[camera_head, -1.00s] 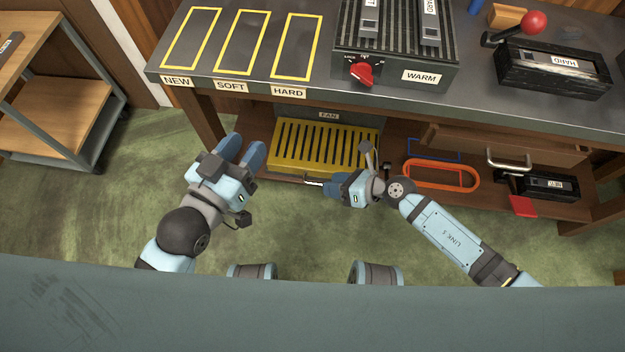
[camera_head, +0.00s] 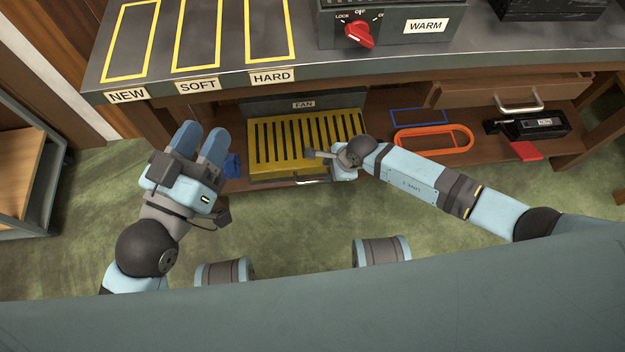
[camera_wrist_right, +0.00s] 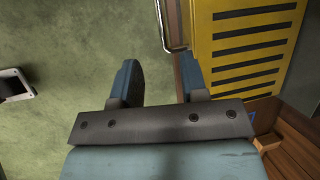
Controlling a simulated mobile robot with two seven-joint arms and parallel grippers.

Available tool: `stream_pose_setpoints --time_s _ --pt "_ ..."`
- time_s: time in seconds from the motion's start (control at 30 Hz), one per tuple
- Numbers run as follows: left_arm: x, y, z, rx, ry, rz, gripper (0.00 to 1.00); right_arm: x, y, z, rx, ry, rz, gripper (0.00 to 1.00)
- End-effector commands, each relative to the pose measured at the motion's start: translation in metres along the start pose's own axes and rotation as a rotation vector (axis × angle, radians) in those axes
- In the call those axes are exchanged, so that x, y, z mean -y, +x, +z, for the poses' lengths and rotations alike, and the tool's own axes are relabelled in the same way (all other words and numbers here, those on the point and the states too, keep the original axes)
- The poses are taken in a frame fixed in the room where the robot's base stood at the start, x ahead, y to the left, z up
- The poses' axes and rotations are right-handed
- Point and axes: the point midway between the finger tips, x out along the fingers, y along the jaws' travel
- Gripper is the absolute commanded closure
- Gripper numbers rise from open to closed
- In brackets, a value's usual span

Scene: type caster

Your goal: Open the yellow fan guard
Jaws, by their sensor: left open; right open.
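The yellow fan guard (camera_head: 260,141) is a slotted panel on the lower shelf under the FAN label, and it looks shut. Its metal handle (camera_head: 312,181) runs along its front edge. My right gripper (camera_wrist_right: 160,78) is open by the handle. In the right wrist view the handle (camera_wrist_right: 170,49) lies just beyond the fingertips, within the gap and closer to the right finger, apparently not gripped. In the head view my right wrist partly covers the guard's right end and the fingers are hard to make out. My left gripper (camera_head: 200,135) is open and empty, left of the guard.
The workbench top (camera_head: 290,63) overhangs the guard, with a heater box and red knob (camera_head: 359,35). Right on the shelf are an orange frame (camera_head: 433,139), a blue frame and a black case (camera_head: 538,125). A blue object (camera_head: 232,165) shows beside my left gripper.

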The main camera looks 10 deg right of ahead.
Motion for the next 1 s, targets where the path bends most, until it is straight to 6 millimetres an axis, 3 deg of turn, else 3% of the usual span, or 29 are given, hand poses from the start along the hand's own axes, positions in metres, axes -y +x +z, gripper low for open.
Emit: stream_pose_setpoints --time_s 0.2,0.5,0.7,1.0 --pt "0.006 -0.002 0.035 0.095 -0.003 0.008 0.57 -0.001 0.053 -0.001 0.002 0.003 0.001 0.6" --pt "0.011 -0.004 0.069 0.211 0.005 0.023 0.57 -0.001 0.104 0.0 0.003 0.004 0.001 0.6" --pt "0.013 -0.004 0.073 0.228 0.019 0.027 0.57 0.0 0.116 0.001 0.003 0.003 0.0 0.6" --pt "0.013 -0.004 0.073 0.23 0.021 0.028 0.57 0.0 0.116 0.001 0.002 0.003 0.0 0.62"
